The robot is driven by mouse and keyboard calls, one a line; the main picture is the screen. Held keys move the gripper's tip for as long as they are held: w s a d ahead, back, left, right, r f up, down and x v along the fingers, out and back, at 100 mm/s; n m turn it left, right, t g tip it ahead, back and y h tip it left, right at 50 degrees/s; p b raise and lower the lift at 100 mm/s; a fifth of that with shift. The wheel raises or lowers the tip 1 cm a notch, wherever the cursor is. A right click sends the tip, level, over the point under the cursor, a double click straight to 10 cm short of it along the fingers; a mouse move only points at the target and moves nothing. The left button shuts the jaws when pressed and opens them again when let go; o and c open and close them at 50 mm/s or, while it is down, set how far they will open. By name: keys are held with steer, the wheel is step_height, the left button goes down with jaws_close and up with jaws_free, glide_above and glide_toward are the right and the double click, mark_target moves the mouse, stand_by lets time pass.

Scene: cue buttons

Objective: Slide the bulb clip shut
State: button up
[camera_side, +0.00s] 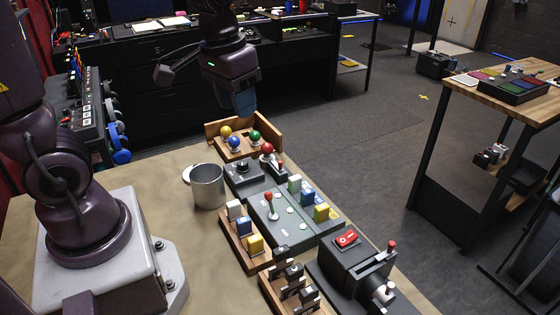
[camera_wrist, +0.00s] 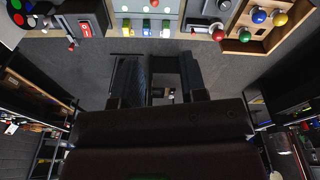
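No part is plainly marked as the bulb clip, and I cannot tell which one it is. Black clip-like pieces (camera_side: 293,273) stand in a front wooden tray. My gripper (camera_side: 242,112) hangs above and behind the bulb tray, touching nothing.
A wooden bulb tray (camera_side: 212,134) has raised walls. A metal mug (camera_side: 207,187) stands left of the grey panel (camera_side: 262,226) with a red-knobbed lever. A black box with a red switch (camera_side: 346,238) is at front right. Bare tabletop (camera_side: 150,180) lies left of the mug.

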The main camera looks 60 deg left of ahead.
mark_target(276, 162)
steer(key=w+a+f+n+g, duration=0.2)
steer(key=w+a+f+n, duration=0.4)
steer(key=w+a+f, duration=0.65)
steer(key=f, duration=0.4)
steer(key=w+d+f, duration=0.1)
steer(key=f, duration=0.3)
steer(key=d+f, duration=0.1)
steer(key=f, duration=0.2)
steer(key=shift+w+d+f, duration=0.2)
steer(key=shift+w+f, duration=0.05)
steer(key=shift+f, duration=0.15)
jaws_close()
